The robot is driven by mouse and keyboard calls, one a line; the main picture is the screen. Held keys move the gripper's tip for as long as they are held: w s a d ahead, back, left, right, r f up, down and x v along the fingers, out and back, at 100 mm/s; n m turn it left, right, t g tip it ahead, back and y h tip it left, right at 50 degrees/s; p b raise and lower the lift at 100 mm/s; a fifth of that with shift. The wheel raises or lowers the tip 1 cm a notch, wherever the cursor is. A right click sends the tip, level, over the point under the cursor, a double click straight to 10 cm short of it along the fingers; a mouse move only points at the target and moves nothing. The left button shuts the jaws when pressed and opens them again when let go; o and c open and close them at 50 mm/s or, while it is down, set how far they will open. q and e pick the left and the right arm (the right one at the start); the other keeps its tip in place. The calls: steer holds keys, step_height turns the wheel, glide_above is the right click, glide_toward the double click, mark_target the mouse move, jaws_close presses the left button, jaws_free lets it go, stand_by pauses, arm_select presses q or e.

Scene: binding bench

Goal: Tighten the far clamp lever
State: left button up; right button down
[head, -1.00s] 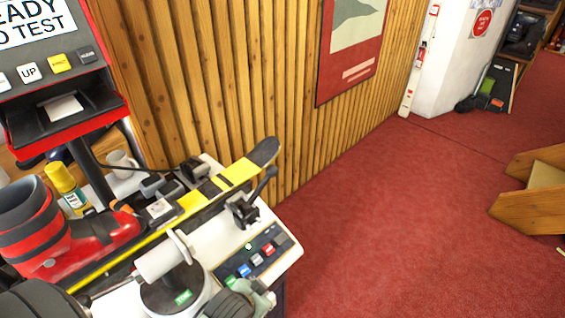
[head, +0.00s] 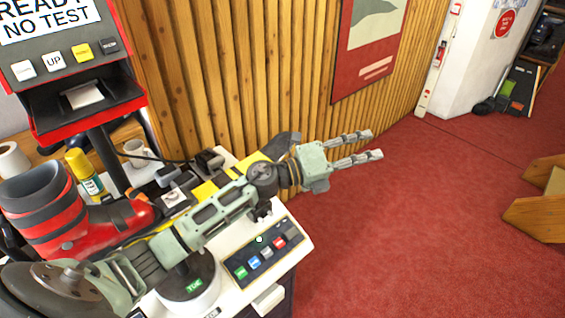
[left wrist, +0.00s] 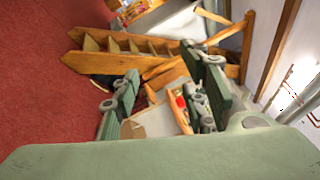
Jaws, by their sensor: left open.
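A yellow and black ski (head: 208,188) lies across the white bench machine with a red boot (head: 85,228) on it. A black clamp part (head: 262,211) shows on the machine just below my left arm. Its black lever, seen one second ago, is hidden behind my arm and wrist. My left gripper (head: 372,145) is open and empty, past the dark ski tip and over the floor, its fingers pointing right. In the left wrist view its spread fingers (left wrist: 165,105) hold nothing. My right gripper is in neither view.
A control panel (head: 262,255) with several coloured buttons is on the machine's front right corner. A red-framed test screen (head: 60,50) stands at left. The slatted wall (head: 240,80) runs behind the bench.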

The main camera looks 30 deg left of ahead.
arm_select(q)
steer(key=s+a+f+m+g+y, duration=0.1)
steer(key=a+f+m+g+y, duration=0.2)
steer(key=a, duration=0.5)
steer(key=s+a+m+g+y, duration=0.1)
steer(key=a+m+g+y, duration=0.25)
steer(key=a, duration=0.45)
steer(key=a+f+m+g+y, duration=0.2)
steer(key=a+m+g+y, duration=0.15)
steer(key=a, duration=0.45)
steer(key=shift+g+h, duration=0.3)
steer(key=shift+h, duration=0.1)
steer(key=p+x, duration=0.1)
steer(key=x, duration=0.3)
steer(key=p+x, duration=0.1)
steer(key=x, duration=0.1)
steer(key=shift+d+p, duration=0.3)
steer(key=shift+d, duration=0.05)
steer(key=shift+d+f, duration=0.2)
steer(key=shift+f, duration=0.5)
jaws_close()
steer(key=shift+w, duration=0.1)
